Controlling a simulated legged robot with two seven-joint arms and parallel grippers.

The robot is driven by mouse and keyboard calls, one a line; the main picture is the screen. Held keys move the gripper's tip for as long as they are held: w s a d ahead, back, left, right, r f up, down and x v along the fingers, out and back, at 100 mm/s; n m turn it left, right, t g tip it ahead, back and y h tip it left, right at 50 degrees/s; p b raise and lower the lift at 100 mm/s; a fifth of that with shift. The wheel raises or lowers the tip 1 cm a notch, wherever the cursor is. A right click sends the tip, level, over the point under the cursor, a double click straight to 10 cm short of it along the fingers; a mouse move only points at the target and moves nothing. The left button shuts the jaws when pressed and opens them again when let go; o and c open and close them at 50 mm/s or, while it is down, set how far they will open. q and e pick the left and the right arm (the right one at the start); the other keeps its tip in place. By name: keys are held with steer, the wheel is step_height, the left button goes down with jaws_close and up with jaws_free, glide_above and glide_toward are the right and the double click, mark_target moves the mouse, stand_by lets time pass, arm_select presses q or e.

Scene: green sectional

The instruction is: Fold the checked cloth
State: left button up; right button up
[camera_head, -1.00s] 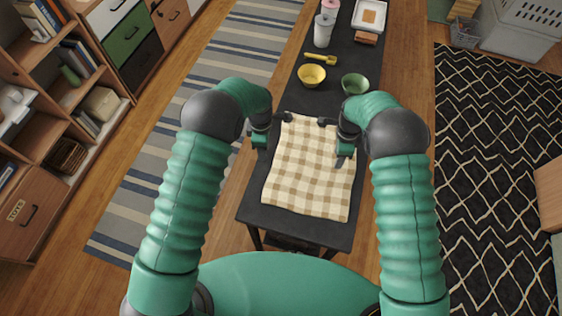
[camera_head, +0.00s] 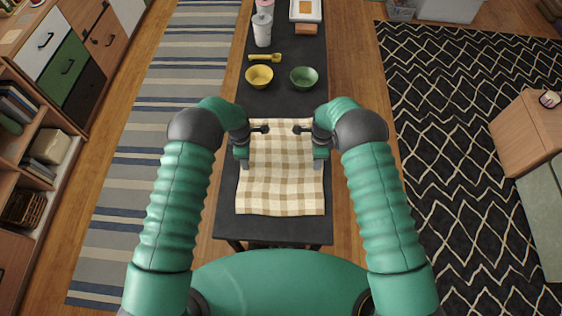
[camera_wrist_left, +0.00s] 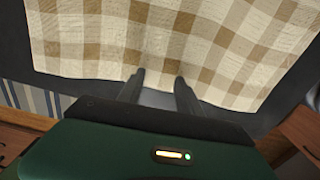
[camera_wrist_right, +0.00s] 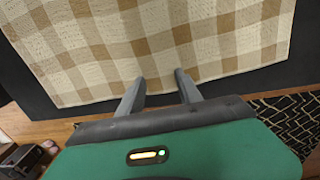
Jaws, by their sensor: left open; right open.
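The beige and cream checked cloth (camera_head: 281,185) lies spread flat on the dark table, with slightly wavy edges. It also fills the upper part of the left wrist view (camera_wrist_left: 180,40) and the right wrist view (camera_wrist_right: 160,35). My left gripper (camera_head: 244,164) is open over the cloth's left edge; its two fingers (camera_wrist_left: 160,78) reach to the cloth's border. My right gripper (camera_head: 318,164) is open over the right edge, its fingers (camera_wrist_right: 160,78) likewise at the border. Nothing is visibly held between either pair. Whether the fingertips touch the cloth cannot be told.
Beyond the cloth on the table (camera_head: 228,222) are a yellow bowl (camera_head: 259,77), a green bowl (camera_head: 304,77), a yellow utensil (camera_head: 265,58), a white cup (camera_head: 262,30) and a white tray (camera_head: 306,10). A bare table strip runs in front of the cloth.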

arm_select(q)
steer(key=shift+a+f, duration=0.1)
arm_select(e)
steer(key=shift+s+a, duration=0.1)
arm_select(q)
steer(key=shift+c, duration=0.4)
arm_select(e)
steer(key=shift+c, duration=0.3)
arm_select(q)
steer(key=shift+c, duration=0.6)
arm_select(e)
steer(key=shift+c, duration=0.7)
arm_select(q)
steer(key=shift+s, duration=0.1)
jaws_close()
arm_select(e)
steer(key=shift+f, duration=0.1)
jaws_close()
arm_select(q)
steer(key=shift+f, duration=0.1)
